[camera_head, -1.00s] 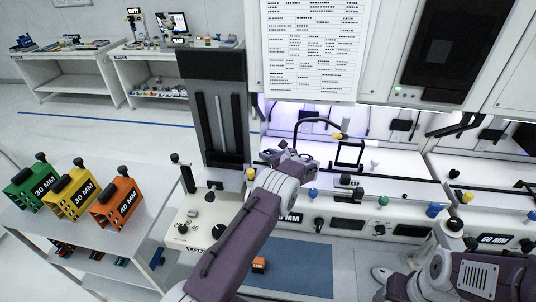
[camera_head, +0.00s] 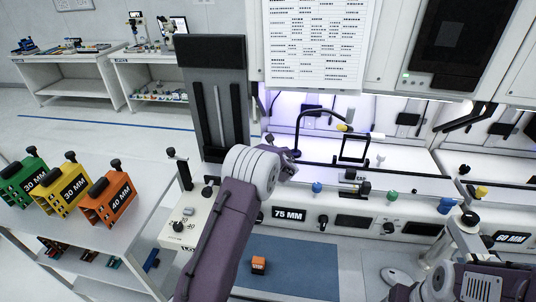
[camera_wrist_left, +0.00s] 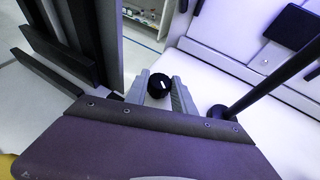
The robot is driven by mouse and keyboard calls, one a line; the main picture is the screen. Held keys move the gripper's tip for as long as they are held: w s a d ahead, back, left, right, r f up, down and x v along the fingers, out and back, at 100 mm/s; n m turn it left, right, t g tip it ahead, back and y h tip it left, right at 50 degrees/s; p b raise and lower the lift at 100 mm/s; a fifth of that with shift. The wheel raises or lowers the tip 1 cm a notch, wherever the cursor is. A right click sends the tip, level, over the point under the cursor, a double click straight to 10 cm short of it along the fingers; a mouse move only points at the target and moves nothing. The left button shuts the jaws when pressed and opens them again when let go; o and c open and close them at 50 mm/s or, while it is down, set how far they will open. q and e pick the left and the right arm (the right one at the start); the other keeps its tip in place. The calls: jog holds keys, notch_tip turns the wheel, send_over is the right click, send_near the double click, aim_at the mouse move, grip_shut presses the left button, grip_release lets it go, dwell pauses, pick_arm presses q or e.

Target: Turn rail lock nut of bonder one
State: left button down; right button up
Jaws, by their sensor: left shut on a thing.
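A black round knob with a small white mark (camera_wrist_left: 159,84), apparently the rail lock nut, sits between the fingertips of my left gripper (camera_wrist_left: 160,92) in the left wrist view. The fingers are shut on it, one on each side. In the head view my left gripper (camera_head: 287,158) is beyond my wrist, beside the dark upright column, and the wrist hides most of it; the knob cannot be made out there. The bonder behind it carries a 75 MM label (camera_head: 289,214). My right arm is at the lower right; its gripper cannot be made out.
A dark upright column (camera_head: 214,100) stands close left of my left gripper. A thin black bent arm (camera_head: 300,125) rises just right of it. A side table holds green (camera_head: 22,184), yellow (camera_head: 66,190) and orange (camera_head: 108,198) blocks. An orange STOP block (camera_head: 259,264) is on the blue mat (camera_head: 310,268).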

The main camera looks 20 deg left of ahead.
pick_arm(q)
jog(key=shift+r, duration=0.2)
jog(key=c, duration=1.3)
grip_release()
jog(key=shift+f, duration=0.1)
jog(key=shift+c, duration=0.2)
jog(key=shift+s+d, duration=0.1)
jog(key=shift+s, duration=0.05)
jog(key=b+v, duration=0.2)
jog(key=v, duration=0.6)
jog(key=shift+s+d, duration=0.2)
jog(key=shift+s, duration=0.05)
